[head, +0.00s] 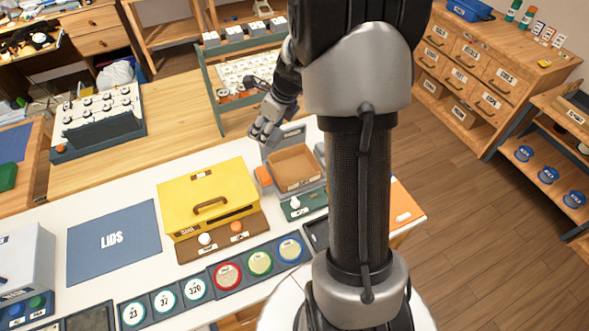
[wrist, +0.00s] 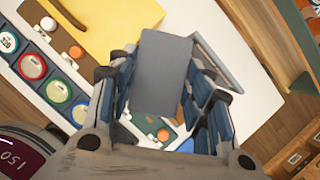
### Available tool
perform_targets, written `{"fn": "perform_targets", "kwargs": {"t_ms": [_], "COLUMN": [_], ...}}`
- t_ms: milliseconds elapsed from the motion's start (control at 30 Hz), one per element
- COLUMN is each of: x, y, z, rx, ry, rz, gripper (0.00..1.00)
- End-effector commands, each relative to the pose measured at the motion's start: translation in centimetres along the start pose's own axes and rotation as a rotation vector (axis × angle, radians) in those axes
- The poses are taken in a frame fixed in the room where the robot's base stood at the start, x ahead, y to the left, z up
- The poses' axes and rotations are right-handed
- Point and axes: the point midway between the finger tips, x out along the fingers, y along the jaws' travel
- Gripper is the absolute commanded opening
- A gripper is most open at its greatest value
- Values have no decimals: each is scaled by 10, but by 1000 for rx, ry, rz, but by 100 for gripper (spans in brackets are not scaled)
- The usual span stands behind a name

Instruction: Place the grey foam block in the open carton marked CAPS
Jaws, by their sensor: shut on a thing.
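The grey foam block (wrist: 162,72) fills the middle of the wrist view, with my gripper (wrist: 158,100) shut on it and a finger on each side. In the head view my gripper (head: 264,134) is just behind and left of an open brown carton (head: 297,168); I cannot make out the block there. The carton sits in a grey holder with a green front panel (head: 305,205). I cannot read a CAPS mark on it.
A yellow box (head: 208,197) with a handle stands left of the carton, an orange piece (head: 263,175) between them. A blue LIDS mat (head: 113,243) lies farther left. Round coloured dials (head: 260,262) line the front. A rack (head: 250,75) stands behind my gripper.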

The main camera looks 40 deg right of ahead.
Motion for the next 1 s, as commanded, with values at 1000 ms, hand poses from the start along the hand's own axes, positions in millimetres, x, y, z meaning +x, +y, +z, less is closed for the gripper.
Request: {"fn": "perform_targets", "kwargs": {"t_ms": [1000], "x": [53], "y": [-49], "z": [-46], "rx": [560], "ry": [7], "rz": [-227], "gripper": [32]}}
